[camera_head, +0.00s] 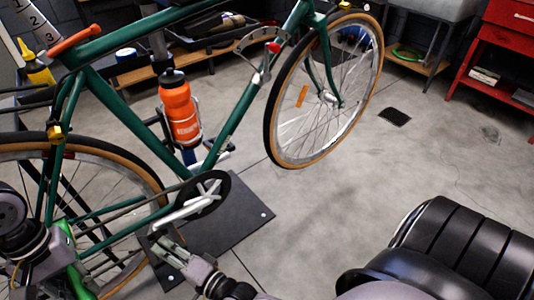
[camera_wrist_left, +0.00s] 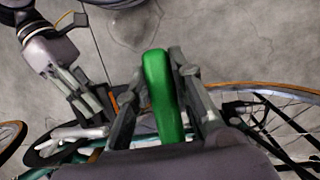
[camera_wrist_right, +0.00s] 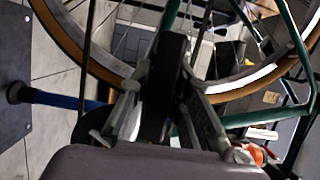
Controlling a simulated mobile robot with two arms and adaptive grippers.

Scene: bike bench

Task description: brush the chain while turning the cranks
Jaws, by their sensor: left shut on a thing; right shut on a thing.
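A green bike (camera_head: 116,98) stands in the head view, its chain (camera_head: 135,204) running back from the dark chainring (camera_head: 226,183). A silver crank arm (camera_head: 183,213) points down and left from the chainring. My right gripper (camera_head: 163,243) is at the lower end of this crank. In the right wrist view it is shut on a dark block, apparently the pedal (camera_wrist_right: 166,80). My left gripper (camera_wrist_left: 160,92) is shut on the green handle of a brush (camera_wrist_left: 161,85). The brush also shows at the lower left of the head view (camera_head: 72,255). Its bristles, and whether they touch the chain, cannot be seen.
An orange bottle (camera_head: 180,110) sits on the frame. A dark base plate (camera_head: 225,225) lies under the bike. A black padded seat (camera_head: 465,248) stands at lower right, a red cabinet (camera_head: 495,60) at upper right.

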